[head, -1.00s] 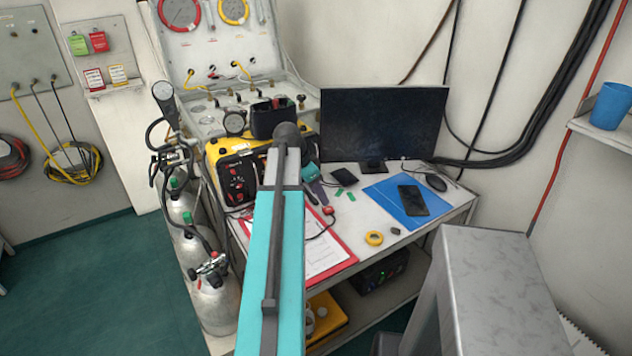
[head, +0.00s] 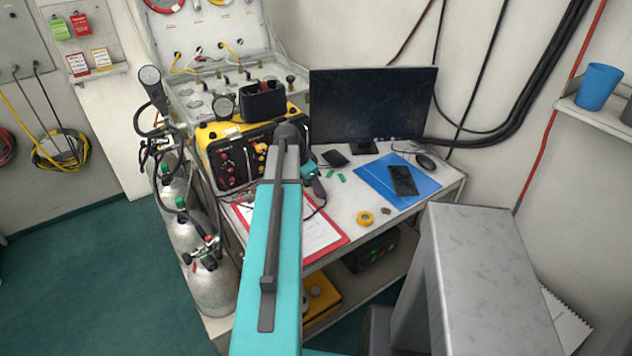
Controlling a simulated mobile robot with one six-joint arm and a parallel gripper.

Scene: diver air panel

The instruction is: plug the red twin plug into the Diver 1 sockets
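The yellow unit (head: 209,133) stands at the table's back left, its black front panel carrying knobs and red and yellow sockets. The Diver 1 label is too small to read, and my arm covers the panel's right side. A small red piece, perhaps the red twin plug, shows at the clipboard's upper right, with a black cable (head: 316,212) curving below it; it is too small to be sure. My gripper (head: 319,187) is mostly behind my teal arm, close to that piece. Its fingers are too small and hidden to show whether they are open or hold anything.
A red clipboard (head: 338,243) lies on the table front, with yellow tape (head: 365,218) to its right. A monitor (head: 372,98) and a blue mat (head: 372,178) with a phone are further right. Gas cylinders (head: 212,285) stand left of the table. A grey cabinet (head: 480,250) is at front right.

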